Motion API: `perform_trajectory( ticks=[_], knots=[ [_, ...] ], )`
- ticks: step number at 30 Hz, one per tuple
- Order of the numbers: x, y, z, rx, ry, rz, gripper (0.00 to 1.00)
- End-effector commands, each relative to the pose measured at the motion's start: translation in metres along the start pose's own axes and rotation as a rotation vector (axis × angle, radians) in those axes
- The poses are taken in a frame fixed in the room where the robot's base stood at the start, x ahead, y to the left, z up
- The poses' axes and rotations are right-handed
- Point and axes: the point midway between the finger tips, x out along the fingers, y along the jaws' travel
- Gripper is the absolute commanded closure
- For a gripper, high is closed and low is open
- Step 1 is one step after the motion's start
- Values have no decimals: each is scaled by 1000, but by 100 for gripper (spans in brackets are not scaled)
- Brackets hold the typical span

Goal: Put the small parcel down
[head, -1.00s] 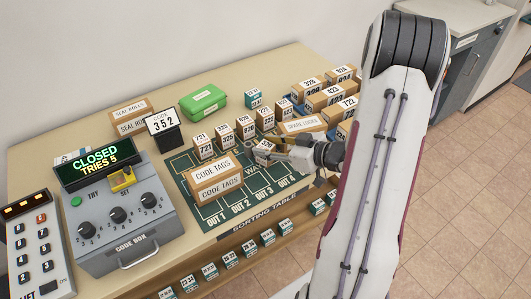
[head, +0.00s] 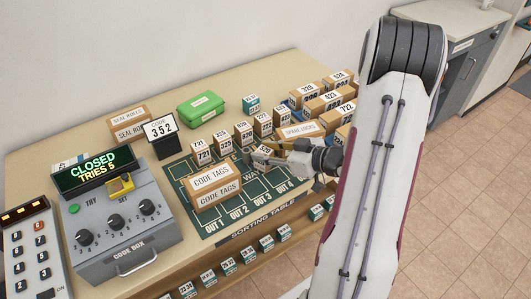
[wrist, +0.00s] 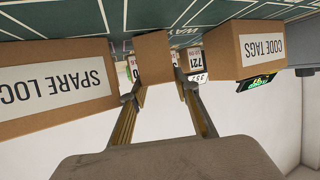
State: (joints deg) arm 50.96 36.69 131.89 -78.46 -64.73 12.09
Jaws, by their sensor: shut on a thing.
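My gripper (head: 272,158) is shut on a small brown parcel (head: 262,151) with a white label; its number is too small to read surely. In the wrist view, the plain brown face of the parcel (wrist: 153,58) shows between my fingertips (wrist: 156,98). The parcel is over or on the green sorting mat (head: 240,207), between the CODE TAGS box (head: 214,190) and the SPARE LOCKS box (head: 300,132). I cannot tell whether its underside touches the mat. My fingers hide part of it in the head view.
A row of numbered parcels (head: 225,146) stands just behind. More numbered boxes (head: 323,106) stand at the right. The mat's front OUT spaces look mostly clear beside the CODE TAGS box.

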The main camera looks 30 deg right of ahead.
Motion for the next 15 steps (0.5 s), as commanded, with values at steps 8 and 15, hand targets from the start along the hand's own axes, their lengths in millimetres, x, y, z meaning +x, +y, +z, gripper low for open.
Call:
perform_trajectory(
  ticks=[8, 15],
  knots=[
    [-7, 0, -16, -2, 1, 1, 97],
    [-17, 0, -40, -4, 2, 1, 97]
  ],
)
